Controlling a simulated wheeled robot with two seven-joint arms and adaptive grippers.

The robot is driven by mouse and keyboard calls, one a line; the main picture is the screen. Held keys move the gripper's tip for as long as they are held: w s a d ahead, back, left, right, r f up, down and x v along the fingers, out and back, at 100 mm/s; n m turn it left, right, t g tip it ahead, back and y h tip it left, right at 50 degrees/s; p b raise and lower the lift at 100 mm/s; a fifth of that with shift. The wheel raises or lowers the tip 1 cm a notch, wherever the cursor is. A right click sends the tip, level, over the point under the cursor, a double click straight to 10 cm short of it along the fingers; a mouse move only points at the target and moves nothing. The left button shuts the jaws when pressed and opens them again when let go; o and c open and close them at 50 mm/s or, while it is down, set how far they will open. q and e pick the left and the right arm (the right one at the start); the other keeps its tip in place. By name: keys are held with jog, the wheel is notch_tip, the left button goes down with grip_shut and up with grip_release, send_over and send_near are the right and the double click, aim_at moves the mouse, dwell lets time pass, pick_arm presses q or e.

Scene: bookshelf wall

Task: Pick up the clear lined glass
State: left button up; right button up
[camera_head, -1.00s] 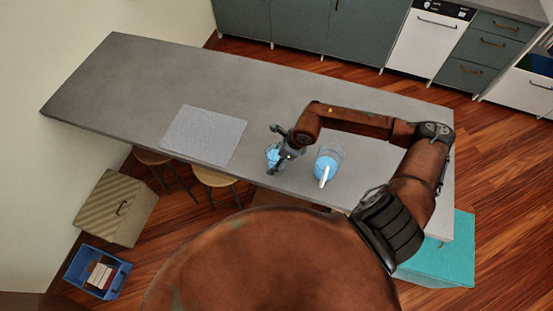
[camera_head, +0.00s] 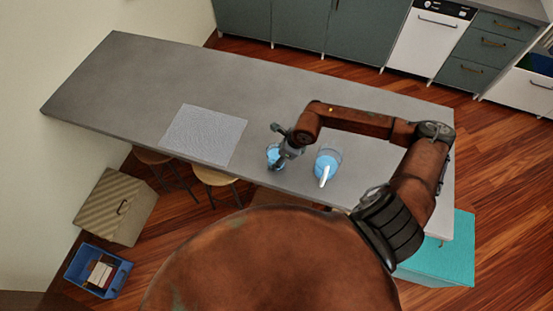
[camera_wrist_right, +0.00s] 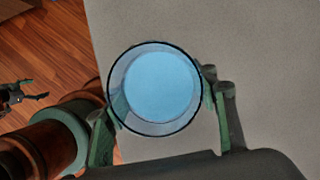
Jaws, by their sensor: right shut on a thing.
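The clear lined glass (camera_head: 273,157) stands near the table's front edge and looks light blue inside. In the right wrist view I look down into the glass (camera_wrist_right: 160,85), with its dark round rim and pale blue inside. My right gripper (camera_head: 279,147) is shut on it; its fingers (camera_wrist_right: 163,122) are on either side of the glass. Part of the glass is hidden by the gripper in the head view. A dark gripper-like part of my left arm (camera_wrist_right: 22,94) shows at the left of the wrist view, too small to judge.
A light blue pitcher (camera_head: 326,168) with a white handle stands close to the right of the glass. A grey mat (camera_head: 204,135) lies to the left. The grey table (camera_head: 120,85) is otherwise clear. Stools (camera_head: 215,177) stand under its front edge.

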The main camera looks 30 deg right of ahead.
jog(key=shift+w, duration=0.1)
jog(key=shift+c, duration=1)
jog(key=shift+r, duration=0.15)
